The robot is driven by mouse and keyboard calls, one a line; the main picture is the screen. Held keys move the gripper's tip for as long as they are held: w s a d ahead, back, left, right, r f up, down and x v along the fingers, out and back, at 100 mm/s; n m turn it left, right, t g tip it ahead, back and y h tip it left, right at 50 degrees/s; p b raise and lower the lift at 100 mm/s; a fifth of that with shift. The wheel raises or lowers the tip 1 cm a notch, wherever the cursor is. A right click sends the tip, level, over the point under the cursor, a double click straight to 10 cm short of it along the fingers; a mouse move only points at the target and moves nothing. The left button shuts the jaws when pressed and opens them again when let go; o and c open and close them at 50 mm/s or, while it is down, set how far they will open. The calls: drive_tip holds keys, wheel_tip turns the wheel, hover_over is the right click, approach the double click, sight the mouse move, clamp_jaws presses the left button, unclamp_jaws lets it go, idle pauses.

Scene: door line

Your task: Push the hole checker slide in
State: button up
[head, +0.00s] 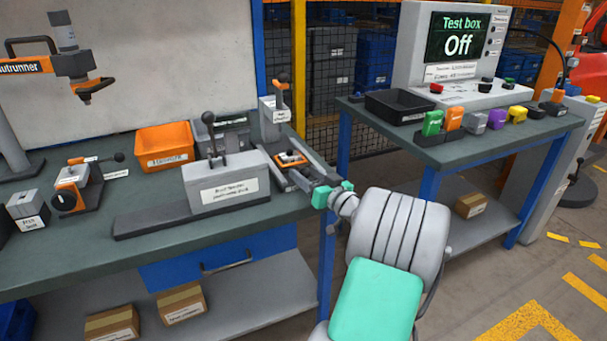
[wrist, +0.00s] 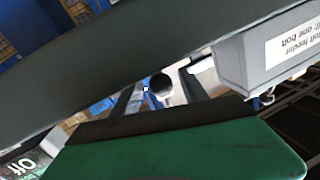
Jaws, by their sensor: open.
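The hole checker (head: 272,118) is a grey upright post with an orange-topped lever and a small label, at the back right of the left bench in the head view. Grey rails (head: 318,168) run from it toward the bench's front right edge. A small orange and dark piece (head: 290,158) sits beside the rails.
A grey bolt feeder (head: 230,188) stands left of the rails; it also shows in the wrist view (wrist: 270,50). An orange bin (head: 165,147) is behind it. The right bench (head: 470,145) holds the test box (head: 455,50), reading Off, and several coloured blocks.

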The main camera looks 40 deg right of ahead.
drive_tip(key=shift+w, duration=0.4)
drive_tip(key=shift+c, duration=0.2)
clamp_jaws()
idle(0.9)
